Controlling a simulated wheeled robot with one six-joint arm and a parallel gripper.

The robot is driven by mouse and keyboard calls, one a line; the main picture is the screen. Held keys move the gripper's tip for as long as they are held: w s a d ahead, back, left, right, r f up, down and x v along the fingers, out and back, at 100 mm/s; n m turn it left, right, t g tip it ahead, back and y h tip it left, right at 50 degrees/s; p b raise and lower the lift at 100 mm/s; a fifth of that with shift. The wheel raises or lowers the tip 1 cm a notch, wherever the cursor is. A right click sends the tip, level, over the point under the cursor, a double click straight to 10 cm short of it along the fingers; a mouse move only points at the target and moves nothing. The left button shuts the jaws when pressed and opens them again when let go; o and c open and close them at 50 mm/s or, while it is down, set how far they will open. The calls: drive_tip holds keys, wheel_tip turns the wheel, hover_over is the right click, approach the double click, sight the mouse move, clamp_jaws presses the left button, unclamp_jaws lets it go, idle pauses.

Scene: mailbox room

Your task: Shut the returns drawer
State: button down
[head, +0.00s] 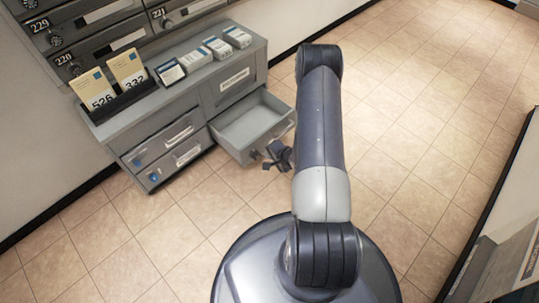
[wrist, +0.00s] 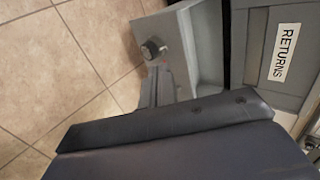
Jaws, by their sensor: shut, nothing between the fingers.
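The open drawer (head: 244,128) is the lower right one of the grey cabinet; it is pulled out and looks empty inside. In the wrist view its front (wrist: 185,50) carries a dark round lock or knob (wrist: 152,50). A "RETURNS" label (wrist: 284,55) sits on the cabinet panel above this drawer; the label also shows in the head view (head: 235,80), too small to read. My gripper (head: 274,155) is at the outer side of the drawer front, shut and empty. In the wrist view the fingers (wrist: 158,88) overlap the drawer front's edge; I cannot tell whether they touch it.
Two shut drawers (head: 165,143) are at the cabinet's lower left. Card boxes (head: 220,47) and a dark holder with envelopes (head: 118,97) stand on top. Mailboxes (head: 100,30) are behind. The tiled floor (head: 190,235) is clear. A board or counter (head: 505,225) is at right.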

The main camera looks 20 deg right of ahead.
sight(249, 147)
drive_tip(key=w+a+f+b, duration=0.1)
drive_tip(key=w, duration=0.1)
drive_tip(key=w+f+b, duration=0.1)
drive_tip(key=w+f, duration=0.1)
drive_tip(key=w, duration=0.1)
drive_tip(key=w+a+f+b, duration=0.1)
drive_tip(key=w, duration=0.1)
drive_tip(key=shift+w+a+f, duration=0.15)
drive_tip(key=shift+a, duration=0.2)
drive_tip(key=shift+w+a, duration=0.1)
drive_tip(key=shift+w, duration=0.25)
drive_tip(key=shift+w, duration=0.1)
